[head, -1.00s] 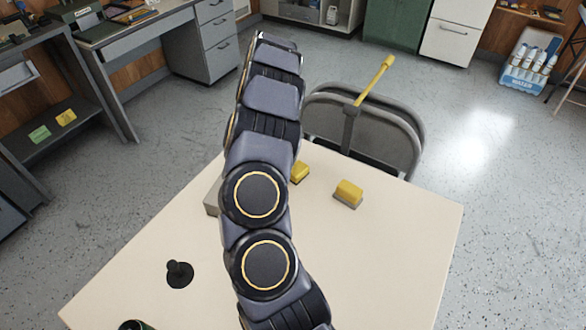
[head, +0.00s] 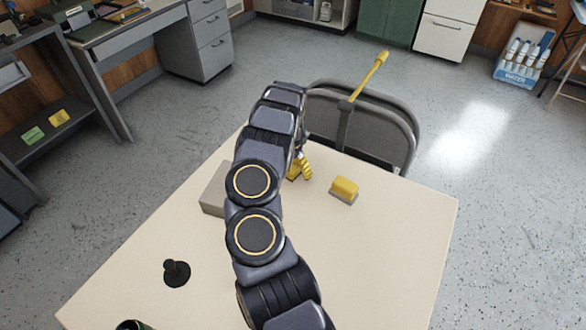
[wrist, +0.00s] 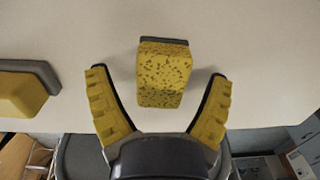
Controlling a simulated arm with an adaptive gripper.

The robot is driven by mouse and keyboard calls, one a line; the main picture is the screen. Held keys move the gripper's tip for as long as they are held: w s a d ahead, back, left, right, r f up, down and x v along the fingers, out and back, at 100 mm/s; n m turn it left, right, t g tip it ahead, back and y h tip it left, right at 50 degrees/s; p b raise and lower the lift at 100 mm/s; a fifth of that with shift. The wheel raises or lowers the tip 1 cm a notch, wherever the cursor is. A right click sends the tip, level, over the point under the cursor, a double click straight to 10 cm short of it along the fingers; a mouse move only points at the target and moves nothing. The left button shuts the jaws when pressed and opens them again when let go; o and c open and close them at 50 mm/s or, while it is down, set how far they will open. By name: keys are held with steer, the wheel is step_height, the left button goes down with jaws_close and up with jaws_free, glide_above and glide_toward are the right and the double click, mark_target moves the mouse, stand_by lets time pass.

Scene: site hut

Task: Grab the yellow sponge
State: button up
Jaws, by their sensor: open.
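The yellow sponge (wrist: 164,75), pitted with dark holes and with a grey backing along its far edge, lies on the table in the middle of the wrist view. My gripper (wrist: 157,78) is open, with one yellow ribbed finger on either side of the sponge. There are gaps between the fingers and the sponge, so it is not held. In the head view my gripper (head: 302,172) is low over the far part of the table, and my arm and fingers largely hide the sponge there.
A smoother yellow block on a grey base (head: 344,188) stands right of my gripper; it shows at left in the wrist view (wrist: 20,92). A grey block (head: 213,190) is partly behind my arm. A black knobbed object (head: 177,272) stands nearer. A chair (head: 370,125) stands beyond the table.

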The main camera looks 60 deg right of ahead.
steer(key=c, duration=1.1)
steer(key=shift+r, duration=0.1)
